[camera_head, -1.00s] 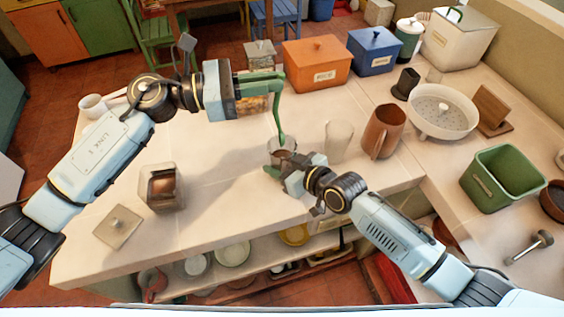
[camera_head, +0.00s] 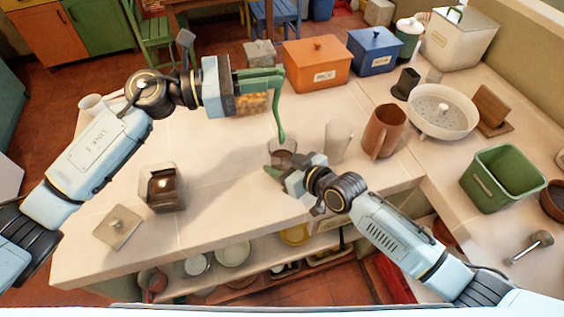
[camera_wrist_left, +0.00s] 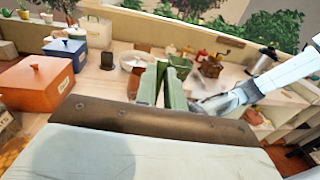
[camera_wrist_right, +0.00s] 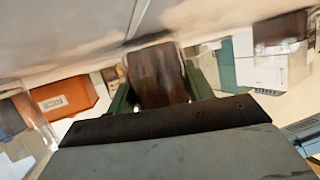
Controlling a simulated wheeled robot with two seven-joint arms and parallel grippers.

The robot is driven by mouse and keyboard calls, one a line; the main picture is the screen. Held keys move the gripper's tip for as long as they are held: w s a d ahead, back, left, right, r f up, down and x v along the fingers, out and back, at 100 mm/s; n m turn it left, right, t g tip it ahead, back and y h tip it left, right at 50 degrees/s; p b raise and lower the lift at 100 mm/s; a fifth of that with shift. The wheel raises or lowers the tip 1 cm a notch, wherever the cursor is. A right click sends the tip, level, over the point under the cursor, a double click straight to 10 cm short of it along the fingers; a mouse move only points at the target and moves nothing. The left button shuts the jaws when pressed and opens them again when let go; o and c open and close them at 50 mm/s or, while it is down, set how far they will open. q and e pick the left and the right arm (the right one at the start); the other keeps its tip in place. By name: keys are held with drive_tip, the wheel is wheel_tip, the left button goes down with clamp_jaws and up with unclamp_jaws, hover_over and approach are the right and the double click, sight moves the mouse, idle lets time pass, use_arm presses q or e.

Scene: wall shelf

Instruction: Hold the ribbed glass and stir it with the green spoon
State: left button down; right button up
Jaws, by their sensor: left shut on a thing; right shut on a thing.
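The green spoon (camera_head: 281,120) hangs steeply downward from my left gripper (camera_head: 268,79), which is shut on its upper end. The ribbed glass (camera_head: 284,158) stands near the counter's front edge with dark brown contents. My right gripper (camera_head: 276,172) is shut on the glass from the front, low down. The spoon's lower end is at the glass's rim in the head view; I cannot tell whether it is inside. In the right wrist view the brown-filled glass (camera_wrist_right: 157,78) sits between the green fingers. The left wrist view shows my left green fingers (camera_wrist_left: 164,84).
A clear glass (camera_head: 338,142) and a brown mug (camera_head: 384,132) stand right of the ribbed glass. A square jar with dark contents (camera_head: 163,187) and a loose lid (camera_head: 117,227) are at left. Orange (camera_head: 316,64) and blue (camera_head: 374,51) boxes stand behind. The counter between jar and glass is clear.

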use_arm(q)
drive_tip(key=shift+r, duration=2.5)
use_arm(e)
drive_tip(key=o, duration=1.3)
drive_tip(key=v, duration=1.2)
drive_tip(key=shift+s, duration=0.1)
